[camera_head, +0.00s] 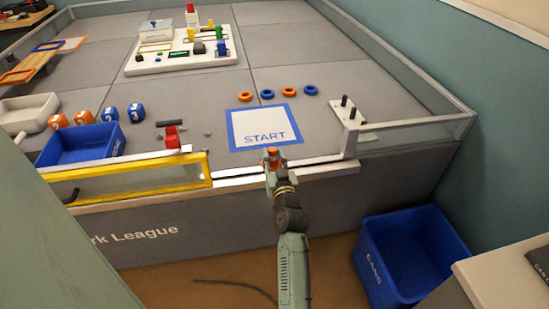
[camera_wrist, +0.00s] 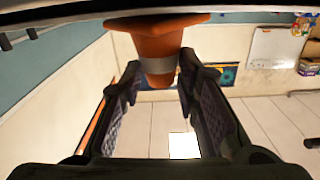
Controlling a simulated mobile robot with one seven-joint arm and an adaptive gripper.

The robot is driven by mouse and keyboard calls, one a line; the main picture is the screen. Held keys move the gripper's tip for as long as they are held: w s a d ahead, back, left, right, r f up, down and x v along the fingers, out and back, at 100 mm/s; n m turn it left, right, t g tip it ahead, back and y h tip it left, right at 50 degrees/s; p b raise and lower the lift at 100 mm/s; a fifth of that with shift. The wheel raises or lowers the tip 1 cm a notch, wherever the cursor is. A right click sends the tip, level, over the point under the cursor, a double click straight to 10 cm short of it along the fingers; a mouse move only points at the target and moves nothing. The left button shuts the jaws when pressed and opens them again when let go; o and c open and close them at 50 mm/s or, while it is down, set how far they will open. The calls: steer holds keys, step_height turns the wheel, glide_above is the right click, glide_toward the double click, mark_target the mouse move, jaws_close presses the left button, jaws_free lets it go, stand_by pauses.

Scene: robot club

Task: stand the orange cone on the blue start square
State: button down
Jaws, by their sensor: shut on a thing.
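The blue start square (camera_head: 264,127), a white sheet with a blue border and the word START, lies flat and bare near the front edge of the mat. My gripper (camera_head: 272,156) is just in front of the square's near edge, over the field's front rail. It is shut on the orange cone (camera_head: 272,151), of which only a little orange shows in the head view. In the wrist view the orange cone (camera_wrist: 159,45) has a pale band and sits between the fingers of my gripper (camera_wrist: 160,85). Its wide end is at the top of the picture and its narrow end points down.
Blue and orange rings (camera_head: 267,94) lie behind the square. A white block with black pegs (camera_head: 347,112) stands to its right. A red part (camera_head: 172,137), a blue tray (camera_head: 82,145) and a yellow-framed gate (camera_head: 130,180) are to the left. A blue bin (camera_head: 410,255) stands on the floor.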

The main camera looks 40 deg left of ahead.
steer(key=shift+f, duration=0.2)
steer(key=c, duration=1.2)
jaws_free()
steer(key=shift+r, duration=0.1)
steer(key=shift+r, duration=0.15)
steer(key=b+v, duration=0.3)
steer(key=v, duration=0.9)
steer(key=shift+b, duration=0.35)
steer(key=shift+w, duration=0.1)
